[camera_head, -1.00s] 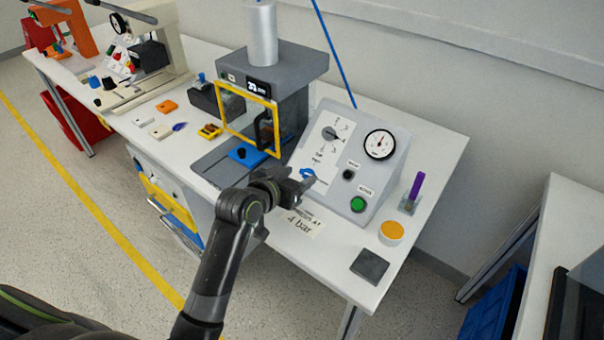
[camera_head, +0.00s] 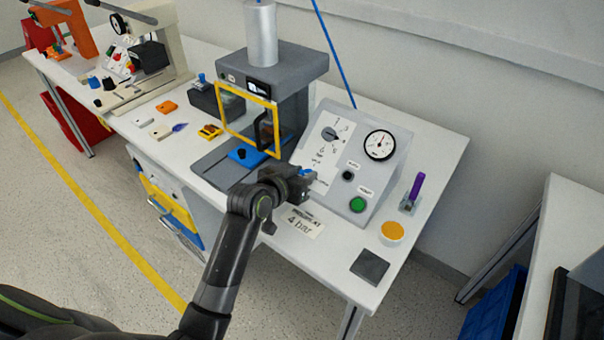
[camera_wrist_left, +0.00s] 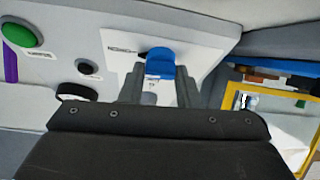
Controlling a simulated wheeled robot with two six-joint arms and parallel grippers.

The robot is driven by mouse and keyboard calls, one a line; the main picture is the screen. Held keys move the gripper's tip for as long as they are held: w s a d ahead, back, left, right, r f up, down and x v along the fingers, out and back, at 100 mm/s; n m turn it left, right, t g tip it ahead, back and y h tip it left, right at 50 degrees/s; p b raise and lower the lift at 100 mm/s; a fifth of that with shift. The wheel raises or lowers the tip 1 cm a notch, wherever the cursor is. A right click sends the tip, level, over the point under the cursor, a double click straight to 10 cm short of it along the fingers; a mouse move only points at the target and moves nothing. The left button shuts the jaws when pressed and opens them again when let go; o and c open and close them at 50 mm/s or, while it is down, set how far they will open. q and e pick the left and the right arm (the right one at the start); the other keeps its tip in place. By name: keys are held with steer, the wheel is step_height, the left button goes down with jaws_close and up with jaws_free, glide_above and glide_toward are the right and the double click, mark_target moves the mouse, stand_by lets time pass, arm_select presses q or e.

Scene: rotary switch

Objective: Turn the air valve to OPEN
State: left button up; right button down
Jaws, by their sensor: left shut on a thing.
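The air valve's blue handle (camera_head: 307,172) sits on the lower part of the sloped grey control panel (camera_head: 385,190), mostly hidden behind my left gripper (camera_head: 303,183) in the head view. In the left wrist view the blue handle (camera_wrist_left: 172,66) lies between the two fingers of my left gripper (camera_wrist_left: 160,88), which is shut on it. A small label (camera_wrist_left: 122,50) shows to the left of the handle, too small to read. The OPEN marking cannot be made out. My right gripper is not in view.
The panel also carries a rotary knob (camera_head: 330,133), a pressure gauge (camera_head: 380,145), a black button (camera_head: 348,175) and a green button (camera_head: 358,204). A press with a yellow-framed guard (camera_head: 247,88) stands to the left. A "4 bar" card (camera_head: 303,222) lies in front.

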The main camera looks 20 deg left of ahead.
arm_select(q)
steer(key=shift+r+m+p, duration=0.1)
steer(key=shift+m+p, duration=0.25)
steer(key=shift+m, duration=0.05)
steer(key=shift+m+h, duration=0.4)
steer(key=shift+m, duration=0.2)
steer(key=o, duration=1)
steer(key=shift+c, duration=0.2)
steer(key=v, duration=1.7)
steer(key=shift+a+p, duration=0.2)
steer(key=shift+p, duration=0.15)
steer(key=shift+r, duration=0.15)
